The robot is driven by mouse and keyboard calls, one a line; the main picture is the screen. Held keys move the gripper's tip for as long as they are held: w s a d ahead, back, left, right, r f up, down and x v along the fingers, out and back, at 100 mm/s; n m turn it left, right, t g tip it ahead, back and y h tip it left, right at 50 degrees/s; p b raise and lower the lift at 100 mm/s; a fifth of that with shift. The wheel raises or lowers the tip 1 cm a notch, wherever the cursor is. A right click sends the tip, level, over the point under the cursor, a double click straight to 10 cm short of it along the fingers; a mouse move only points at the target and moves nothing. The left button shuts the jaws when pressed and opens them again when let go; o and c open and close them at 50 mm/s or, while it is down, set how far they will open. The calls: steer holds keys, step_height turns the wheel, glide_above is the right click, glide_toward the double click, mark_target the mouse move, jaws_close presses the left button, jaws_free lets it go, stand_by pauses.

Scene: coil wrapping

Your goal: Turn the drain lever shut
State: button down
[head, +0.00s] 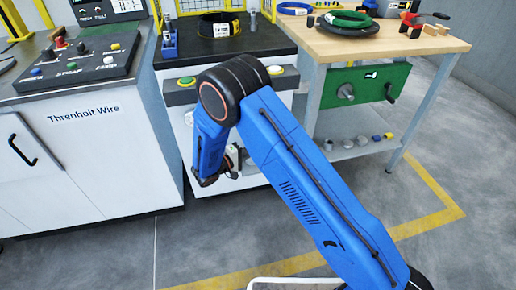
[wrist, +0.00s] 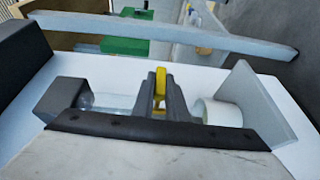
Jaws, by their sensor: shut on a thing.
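In the wrist view the yellow drain lever (wrist: 160,79) stands between the two dark fingers of my gripper (wrist: 160,98). The fingers are close together and shut on it, and they cover its sides. A clear, see-through cylinder (wrist: 108,103) lies to the left of the fingers and a white round fitting (wrist: 217,112) to the right. I cannot tell how far the lever is turned. In the head view my blue arm reaches the front of the white cabinet (head: 172,130), and the lever and fingertips cannot be made out there.
A grey bracket plate (wrist: 262,105) stands right of the white fitting. In the head view a wooden bench (head: 440,43) with a green panel (head: 368,84) stands to the right. A control console (head: 70,66) is at the left. Grey floor with yellow lines is open in front.

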steer(key=shift+h, duration=0.4)
steer(key=c, duration=1.8)
jaws_free()
steer(key=shift+o, duration=0.2)
steer(key=v, duration=1.7)
steer(key=shift+s, duration=0.3)
steer(key=shift+a, duration=0.1)
